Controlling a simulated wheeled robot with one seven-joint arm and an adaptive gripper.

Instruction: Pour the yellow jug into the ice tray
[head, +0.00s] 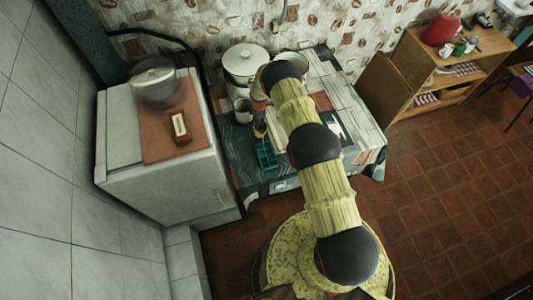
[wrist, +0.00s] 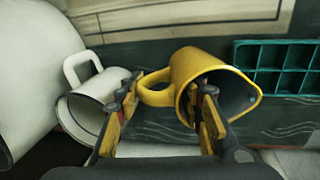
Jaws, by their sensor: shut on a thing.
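The yellow jug (wrist: 192,66) is in the middle of the wrist view, its dark open mouth facing down-right in the picture and its spout at the right. My gripper (wrist: 166,92) has a finger on each side of the jug's handle and is shut on it. The green ice tray (wrist: 285,66) is right of the jug in the wrist view, apart from it. In the head view the tray (head: 266,157) lies near the table's front-left edge, with a bit of the yellow jug (head: 260,130) just behind it. I cannot tell if the jug touches the table. My arm hides most of the gripper there.
A white jug (wrist: 92,112) stands left of the yellow jug, close to my left finger. A large white pot (head: 246,65) is behind it. A white cabinet (head: 160,180) borders the table (head: 365,135) on the left. A wooden shelf (head: 405,55) stands to the right.

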